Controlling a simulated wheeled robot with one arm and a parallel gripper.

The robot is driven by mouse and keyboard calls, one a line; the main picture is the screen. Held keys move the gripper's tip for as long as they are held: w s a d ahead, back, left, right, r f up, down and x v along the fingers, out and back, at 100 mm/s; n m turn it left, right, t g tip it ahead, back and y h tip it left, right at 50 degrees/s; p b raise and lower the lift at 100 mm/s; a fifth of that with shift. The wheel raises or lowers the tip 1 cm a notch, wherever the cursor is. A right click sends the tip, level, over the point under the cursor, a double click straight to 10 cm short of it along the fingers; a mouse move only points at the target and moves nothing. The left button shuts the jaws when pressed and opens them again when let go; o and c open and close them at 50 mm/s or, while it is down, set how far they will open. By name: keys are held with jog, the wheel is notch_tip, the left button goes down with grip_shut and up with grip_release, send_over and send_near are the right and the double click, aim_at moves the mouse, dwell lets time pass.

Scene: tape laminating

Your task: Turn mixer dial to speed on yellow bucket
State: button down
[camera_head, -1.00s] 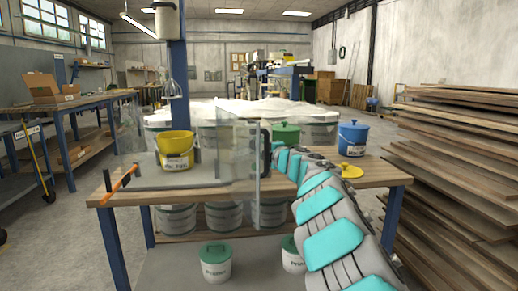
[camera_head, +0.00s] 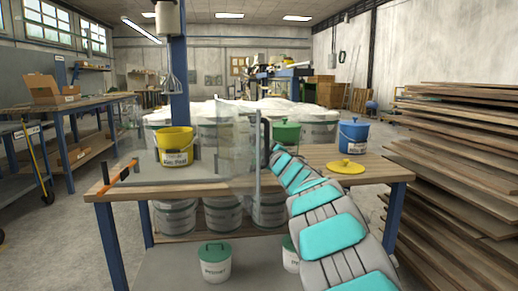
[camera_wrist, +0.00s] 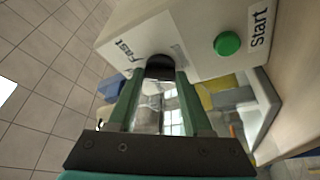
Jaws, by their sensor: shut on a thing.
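The yellow bucket (camera_head: 175,143) with a white label stands on the bench at left, below a wire whisk (camera_head: 171,82). In the wrist view a pale control box (camera_wrist: 195,45) bears the words "Fast" and "Start" and a green button (camera_wrist: 227,43). The black mixer dial (camera_wrist: 160,66) sticks out of the box beside "Fast". My gripper (camera_wrist: 160,80) is shut on the dial, one green finger on each side. Where the dial points is hidden. In the head view my gripper is hidden at the far end of my arm.
A transparent guard (camera_head: 238,150) stands on the bench (camera_head: 160,190) between the yellow bucket and my arm. A green bucket (camera_head: 286,132), a blue bucket (camera_head: 353,136) and a yellow lid (camera_head: 345,167) are behind or right of my arm. An orange-handled tool (camera_head: 120,176) lies at the left edge.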

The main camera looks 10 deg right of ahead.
jog(key=shift+a+f+m+t+h+b, duration=0.15)
jog(key=shift+m+t+h+b, duration=0.2)
jog(key=shift+m, duration=0.65)
jog(key=shift+f+m+t+h+b, duration=0.15)
jog(key=shift+m+t+b, duration=0.25)
jog(key=shift+m, duration=0.6)
jog(key=shift+c, duration=1.6)
grip_release()
jog(key=shift+r, duration=0.15)
jog(key=v, duration=0.7)
jog(key=shift+s, duration=0.35)
